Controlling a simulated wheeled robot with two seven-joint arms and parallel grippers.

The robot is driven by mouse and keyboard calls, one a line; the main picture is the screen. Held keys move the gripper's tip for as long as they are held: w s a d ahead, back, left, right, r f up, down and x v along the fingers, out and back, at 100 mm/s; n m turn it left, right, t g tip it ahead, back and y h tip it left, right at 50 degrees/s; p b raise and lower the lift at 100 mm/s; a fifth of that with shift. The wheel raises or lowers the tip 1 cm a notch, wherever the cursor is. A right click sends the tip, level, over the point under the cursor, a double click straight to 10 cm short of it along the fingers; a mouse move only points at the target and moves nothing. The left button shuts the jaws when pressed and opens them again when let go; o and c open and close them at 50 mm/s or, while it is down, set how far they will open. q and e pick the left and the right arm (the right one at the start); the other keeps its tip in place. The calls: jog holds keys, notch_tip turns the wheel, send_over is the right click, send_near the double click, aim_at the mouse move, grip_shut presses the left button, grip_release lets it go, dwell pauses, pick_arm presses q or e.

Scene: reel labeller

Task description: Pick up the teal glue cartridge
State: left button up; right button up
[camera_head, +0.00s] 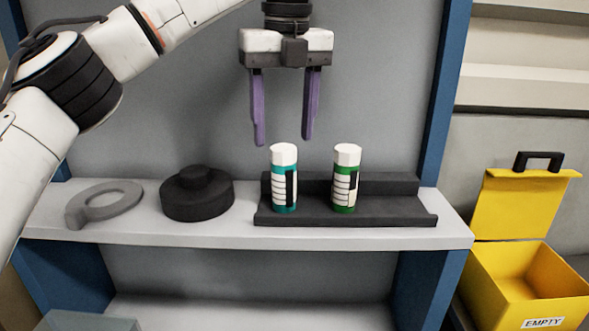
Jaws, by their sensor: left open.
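The teal glue cartridge (279,195) stands upright on a dark holder (390,211) on the shelf. It has a white cap and a white label with a black strip. A similar green cartridge (352,196) stands upright to its right on the same holder. My left gripper (283,142) hangs pointing down above the holder, with its two purple fingers spread apart and nothing between them. The fingertips are near the height of the teal cartridge's cap in the picture; no contact with it shows. My right gripper is not in view.
A black round reel-like part (196,197) and a grey ring with a tab (104,203) lie on the shelf (190,234) to the left. Blue uprights (440,100) flank the shelf. An open yellow box (520,280) marked EMPTY stands at the right.

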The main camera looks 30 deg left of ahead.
aim_at(281, 149)
pick_arm(q)
jog(key=f, duration=0.4)
jog(key=shift+a+f, duration=0.2)
jog(key=shift+a, duration=0.05)
jog(key=shift+w+a+f, duration=0.1)
jog(key=shift+w+f, duration=0.15)
jog(key=shift+f, duration=1.1)
jog(key=shift+w+a+f, duration=0.1)
jog(key=shift+w+f, duration=0.1)
jog(key=shift+f, duration=1.1)
jog(key=c, duration=1.3)
